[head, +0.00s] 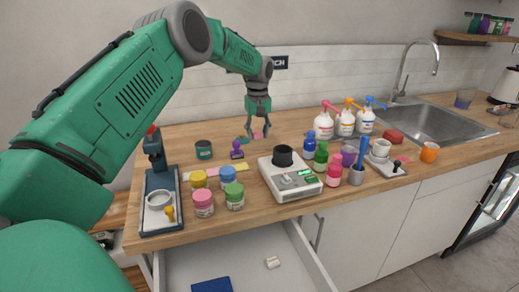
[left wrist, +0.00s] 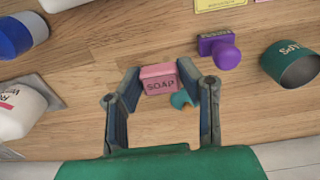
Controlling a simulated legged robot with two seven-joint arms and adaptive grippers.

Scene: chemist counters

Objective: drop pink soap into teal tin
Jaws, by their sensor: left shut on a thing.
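The pink soap (head: 257,135) is at the back of the wooden counter, under my left gripper (head: 258,126). In the left wrist view the soap (left wrist: 159,78), lettered SOAP, sits between the fingertips of my left gripper (left wrist: 160,85), which is shut on it. Whether the soap touches the counter is hard to tell. The teal tin (head: 204,150) stands upright on the counter to the left of the gripper. In the left wrist view the tin (left wrist: 290,66) is at the right edge, apart from the gripper. My right gripper is not in view.
A purple stamp (head: 237,151) stands between soap and tin. A small teal round thing (left wrist: 181,99) is close beside the soap. A white device (head: 291,182), several jars (head: 203,204) and pump bottles (head: 345,124) crowd the counter. A drawer (head: 245,255) is open in front.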

